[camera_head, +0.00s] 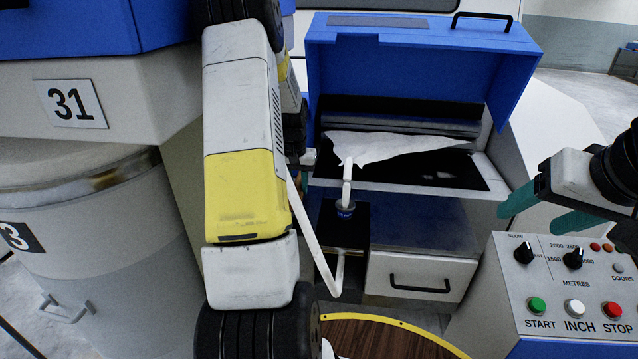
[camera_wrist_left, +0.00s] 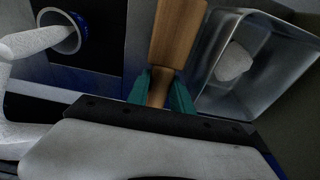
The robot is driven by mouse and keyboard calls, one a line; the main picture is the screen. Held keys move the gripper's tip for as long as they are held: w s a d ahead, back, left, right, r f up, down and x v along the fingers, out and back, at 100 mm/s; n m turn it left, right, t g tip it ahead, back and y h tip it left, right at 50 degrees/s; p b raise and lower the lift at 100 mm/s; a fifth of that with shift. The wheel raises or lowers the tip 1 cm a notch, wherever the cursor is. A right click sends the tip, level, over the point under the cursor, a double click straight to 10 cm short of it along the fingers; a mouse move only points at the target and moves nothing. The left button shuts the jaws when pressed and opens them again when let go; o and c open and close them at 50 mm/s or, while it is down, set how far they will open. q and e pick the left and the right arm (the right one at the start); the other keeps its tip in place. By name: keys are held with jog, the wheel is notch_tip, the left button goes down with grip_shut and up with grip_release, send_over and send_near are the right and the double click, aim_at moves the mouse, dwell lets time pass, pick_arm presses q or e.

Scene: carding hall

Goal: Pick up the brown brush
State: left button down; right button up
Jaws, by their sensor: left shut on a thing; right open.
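The brown brush (camera_wrist_left: 178,35) shows in the left wrist view as a wooden piece with a narrower neck. My left gripper (camera_wrist_left: 160,92) is shut on that neck, with a teal finger on each side. The brush's bristles cannot be made out. In the head view the brush is hidden, and my left gripper (camera_head: 306,186) shows only as a bit of teal behind my left arm. My right gripper (camera_head: 540,212) is open and empty at the right, above the control panel.
A metal tray (camera_wrist_left: 285,85) holding a white lump is beside the brush. The machine's blue lid (camera_head: 410,70) stands open over a white web (camera_head: 385,147). A drawer (camera_head: 420,277) and button panel (camera_head: 570,290) are nearby.

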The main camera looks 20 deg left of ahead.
pick_arm(q)
jog(key=s+d+r, duration=0.1)
jog(key=s+d, duration=0.7)
jog(key=s, duration=0.5)
jog(key=shift+s+d+r, duration=0.2)
jog(key=shift+s+r, duration=0.1)
jog(key=shift+r, duration=0.05)
